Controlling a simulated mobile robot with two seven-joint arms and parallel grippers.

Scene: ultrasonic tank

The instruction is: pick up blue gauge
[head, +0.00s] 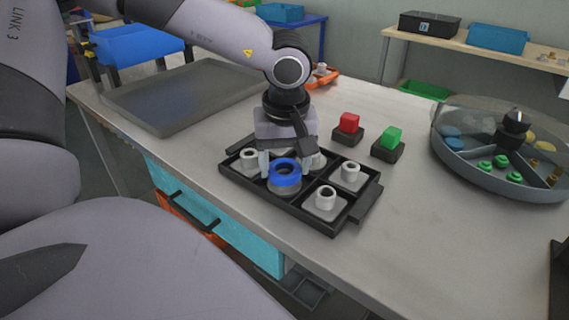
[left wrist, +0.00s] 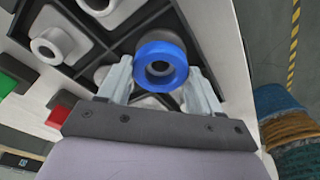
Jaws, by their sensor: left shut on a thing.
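The blue gauge (head: 285,172) is a blue ring-shaped piece with a central hole, over the black tray (head: 334,231) in the head view. It also shows in the left wrist view (left wrist: 178,50), between the fingers. My left gripper (head: 290,163) points down at the tray and is shut on the blue gauge, one finger on each side. A grey body shows under the blue ring in the head view. I cannot tell whether the gauge is clear of the tray. My right gripper is not in view.
Grey pieces with posts (head: 326,199) stand in other tray compartments. A red block (head: 349,123) and a green block (head: 391,138) sit on black bases behind. A round divided dish (head: 478,178) is at the right; a flat grey tray (head: 190,97) lies at the left.

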